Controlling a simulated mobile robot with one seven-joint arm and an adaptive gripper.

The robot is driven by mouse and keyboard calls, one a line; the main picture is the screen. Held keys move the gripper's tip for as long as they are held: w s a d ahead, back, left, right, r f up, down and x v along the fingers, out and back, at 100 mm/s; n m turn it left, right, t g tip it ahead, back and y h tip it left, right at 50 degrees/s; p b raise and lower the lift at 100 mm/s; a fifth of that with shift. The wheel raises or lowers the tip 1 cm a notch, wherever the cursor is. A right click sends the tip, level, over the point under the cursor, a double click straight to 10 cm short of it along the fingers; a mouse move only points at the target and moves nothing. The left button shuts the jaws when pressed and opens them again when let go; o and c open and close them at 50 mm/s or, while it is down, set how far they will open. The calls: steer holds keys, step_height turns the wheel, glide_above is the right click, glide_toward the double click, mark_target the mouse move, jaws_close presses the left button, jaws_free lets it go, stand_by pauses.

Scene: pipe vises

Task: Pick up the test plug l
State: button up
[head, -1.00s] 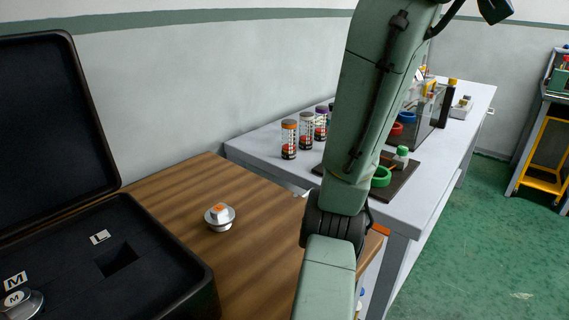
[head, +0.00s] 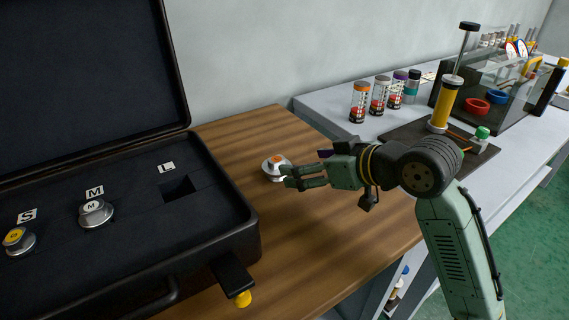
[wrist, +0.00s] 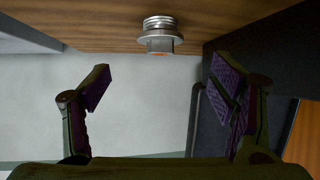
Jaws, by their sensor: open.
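The test plug l (head: 274,167), a silver metal plug with an orange mark on top, stands on the wooden table right of the black case. My open gripper (head: 288,178) is low over the table, its fingers pointing left at the plug and partly covering its right side. In the wrist view, which is upside down, the plug (wrist: 160,36) hangs at the top, centred between the spread fingers and beyond their tips. Nothing is between the fingers, and I cannot tell if a fingertip touches the plug.
The open case (head: 226,232) has an empty square slot (head: 178,190) beside the L label. The M plug (head: 95,211) and S plug (head: 18,240) sit in it. Several capped tubes (head: 360,102) and a yellow pump (head: 440,105) stand on the grey bench. The front of the wooden table is clear.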

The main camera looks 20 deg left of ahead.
mark_target(279, 160)
steer(key=x, duration=0.4)
steer(key=shift+w+a+f+p, duration=0.1)
steer(key=shift+a+f+p, duration=0.05)
steer(key=shift+a+p, duration=0.25)
steer(key=p+x, duration=0.1)
steer(key=x, duration=0.1)
steer(key=p+x, duration=0.1)
steer(key=x, duration=0.1)
steer(key=shift+w+a, duration=0.25)
steer(key=shift+a, duration=0.2)
steer(key=shift+w+a+f, duration=0.15)
steer(key=shift+a, duration=0.1)
steer(key=shift+c, duration=0.2)
steer(key=c, duration=1.4)
